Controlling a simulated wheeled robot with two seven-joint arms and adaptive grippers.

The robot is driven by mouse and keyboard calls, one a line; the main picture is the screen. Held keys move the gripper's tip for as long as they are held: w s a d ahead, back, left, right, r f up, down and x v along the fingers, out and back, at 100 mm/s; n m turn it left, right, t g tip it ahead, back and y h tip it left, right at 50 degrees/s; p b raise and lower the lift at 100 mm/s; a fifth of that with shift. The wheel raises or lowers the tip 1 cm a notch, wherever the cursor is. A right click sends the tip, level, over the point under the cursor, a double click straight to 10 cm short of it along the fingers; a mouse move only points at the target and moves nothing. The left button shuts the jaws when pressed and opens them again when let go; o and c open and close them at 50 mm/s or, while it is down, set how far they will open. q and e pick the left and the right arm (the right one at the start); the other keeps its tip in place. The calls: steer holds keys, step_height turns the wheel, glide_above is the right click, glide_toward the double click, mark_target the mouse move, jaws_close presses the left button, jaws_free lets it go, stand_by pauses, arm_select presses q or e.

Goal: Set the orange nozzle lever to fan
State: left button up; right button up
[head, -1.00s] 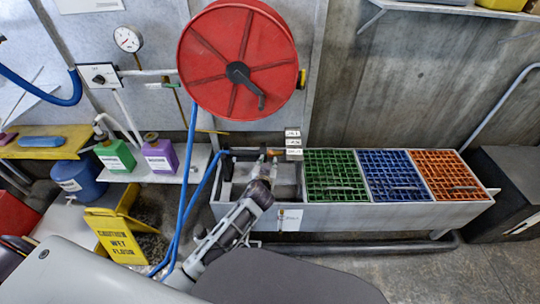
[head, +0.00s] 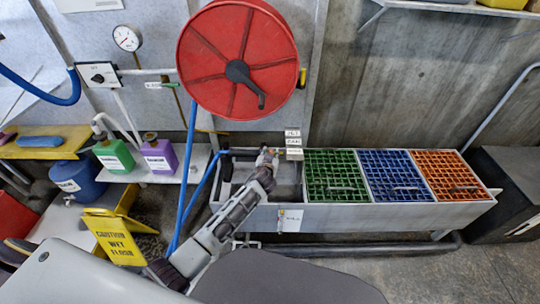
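The orange nozzle lever (head: 275,150) is mostly hidden behind my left gripper; only a small orange-brown patch shows. The nozzle is at the end of a dark horizontal pipe above the grey trough. Small white label plates (head: 293,141) are stacked just right of it; the upper ones seem to read JET and FAN. My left gripper (head: 268,154) is at the lever, with its fingertips close together. I cannot tell whether they touch or grip it. My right gripper is not in view.
A red hose reel (head: 237,62) hangs above the nozzle, with a blue hose (head: 185,190) running down left of my arm. Green, blue and orange grates (head: 390,176) cover the trough to the right. A yellow wet-floor sign (head: 113,235) stands at lower left.

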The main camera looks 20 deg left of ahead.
arm_select(q)
steer(key=shift+w+a+f, duration=0.1)
steer(key=shift+w+f, duration=0.1)
steer(key=shift+w, duration=0.4)
steer(key=shift+c, duration=1)
jaws_close()
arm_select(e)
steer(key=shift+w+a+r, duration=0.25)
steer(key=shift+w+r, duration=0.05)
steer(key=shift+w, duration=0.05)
